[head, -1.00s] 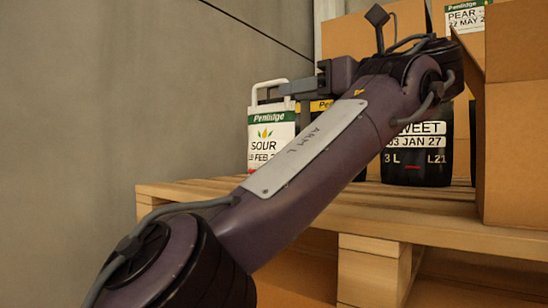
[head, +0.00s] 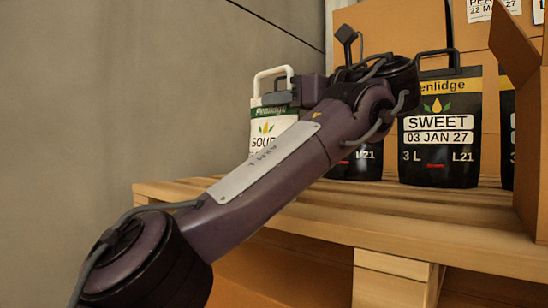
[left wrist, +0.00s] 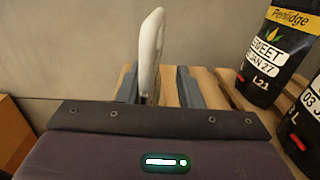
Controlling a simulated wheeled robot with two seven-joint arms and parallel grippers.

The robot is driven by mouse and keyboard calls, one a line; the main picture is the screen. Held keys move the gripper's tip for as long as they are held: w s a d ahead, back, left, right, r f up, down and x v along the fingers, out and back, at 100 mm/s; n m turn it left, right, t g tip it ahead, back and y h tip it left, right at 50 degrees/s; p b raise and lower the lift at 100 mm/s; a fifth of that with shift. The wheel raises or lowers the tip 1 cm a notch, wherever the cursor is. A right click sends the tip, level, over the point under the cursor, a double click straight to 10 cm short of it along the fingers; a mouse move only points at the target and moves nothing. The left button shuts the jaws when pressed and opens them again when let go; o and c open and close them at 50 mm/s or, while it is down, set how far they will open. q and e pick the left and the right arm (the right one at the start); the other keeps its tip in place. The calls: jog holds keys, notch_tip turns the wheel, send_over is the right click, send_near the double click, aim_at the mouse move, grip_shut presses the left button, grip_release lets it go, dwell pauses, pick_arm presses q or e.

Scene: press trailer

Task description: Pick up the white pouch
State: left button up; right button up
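The white pouch (head: 262,130), with a green band and the word SOUR, stands upright on the wooden pallet near the wall. Its white handle (head: 272,71) rises at the top, and my left arm hides its right part. My left gripper (head: 277,97) is at the pouch's top, just below the handle opening. In the left wrist view the white pouch (left wrist: 151,50) is seen edge-on between the two open fingers of the left gripper (left wrist: 158,87). A gap shows to the right finger. The pouch is closer to the left finger. My right gripper is not in view.
A black SWEET pouch (head: 439,120) stands right of my left arm, with another black pouch (head: 362,163) partly hidden behind the arm. Cardboard boxes (head: 395,30) stand behind, and an open box (head: 530,150) is at the right edge. The wall is at the left.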

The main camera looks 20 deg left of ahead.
pick_arm(q)
jog(key=shift+s+d+r, duration=0.1)
jog(key=shift+s+d, duration=0.1)
jog(key=shift+s, duration=0.1)
jog(key=shift+c, duration=1.5)
jog(key=shift+w, duration=0.1)
grip_shut()
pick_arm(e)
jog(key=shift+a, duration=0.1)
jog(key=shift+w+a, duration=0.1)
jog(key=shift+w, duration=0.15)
pick_arm(q)
jog(key=shift+r, duration=0.1)
